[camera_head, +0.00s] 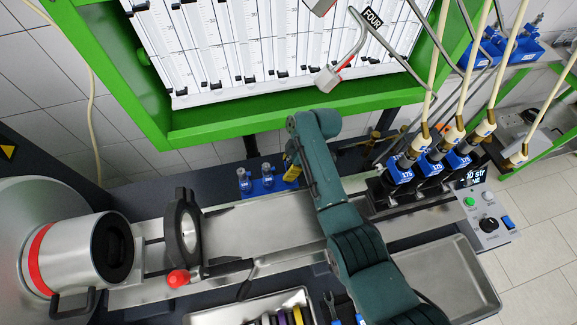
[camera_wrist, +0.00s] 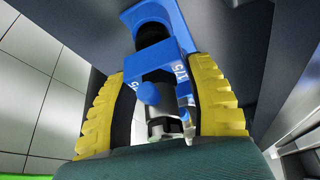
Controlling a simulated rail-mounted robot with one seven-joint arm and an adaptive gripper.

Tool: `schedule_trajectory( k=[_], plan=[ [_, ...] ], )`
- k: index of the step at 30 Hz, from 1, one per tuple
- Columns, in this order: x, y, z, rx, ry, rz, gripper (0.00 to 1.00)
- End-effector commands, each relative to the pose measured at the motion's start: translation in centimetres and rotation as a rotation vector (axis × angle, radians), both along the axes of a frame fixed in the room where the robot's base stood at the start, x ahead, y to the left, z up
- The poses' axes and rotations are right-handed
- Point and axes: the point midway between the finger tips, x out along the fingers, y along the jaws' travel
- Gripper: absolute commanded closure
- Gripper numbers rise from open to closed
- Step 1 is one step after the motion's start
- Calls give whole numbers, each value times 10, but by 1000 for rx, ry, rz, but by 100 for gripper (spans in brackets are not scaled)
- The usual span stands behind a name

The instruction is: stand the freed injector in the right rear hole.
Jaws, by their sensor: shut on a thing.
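My gripper (camera_head: 291,170) is at the right end of a small blue rack (camera_head: 262,187) behind the steel bench. Its yellow fingers flank an injector in the wrist view (camera_wrist: 160,85). The gripper is shut on this injector (camera_wrist: 165,128), which shows silver and dark parts with a blue lettered part and a round blue knob. Blue and a dark round shape lie beyond the fingertips; I cannot tell how deep the injector sits in a hole. The gripper and arm hide the rack's right holes in the head view. Two grey-topped pieces (camera_head: 267,169) stand at the rack's left and middle.
Several injectors with blue blocks (camera_head: 430,166) and hoses stand on the bench at right, beside the control box (camera_head: 488,222). A round clamp (camera_head: 184,230) with a red knob is at left. The green-framed gauge panel (camera_head: 230,128) rises behind the rack. Trays (camera_head: 455,275) lie in front.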

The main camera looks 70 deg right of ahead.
Motion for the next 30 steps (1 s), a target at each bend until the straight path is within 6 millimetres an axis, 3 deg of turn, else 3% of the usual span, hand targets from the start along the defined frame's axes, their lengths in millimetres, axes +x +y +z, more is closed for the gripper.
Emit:
schedule_trajectory(
  k=[15,16,17,25,30],
  plan=[
    [1,-1,-10,-2,-2,0,85],
    [1,-1,-9,-3,-2,0,41],
    [1,-1,-9,-3,-2,0,35],
    [0,0,-11,2,2,0,35],
    [-3,-1,0,0,0,-1,35]
  ],
)
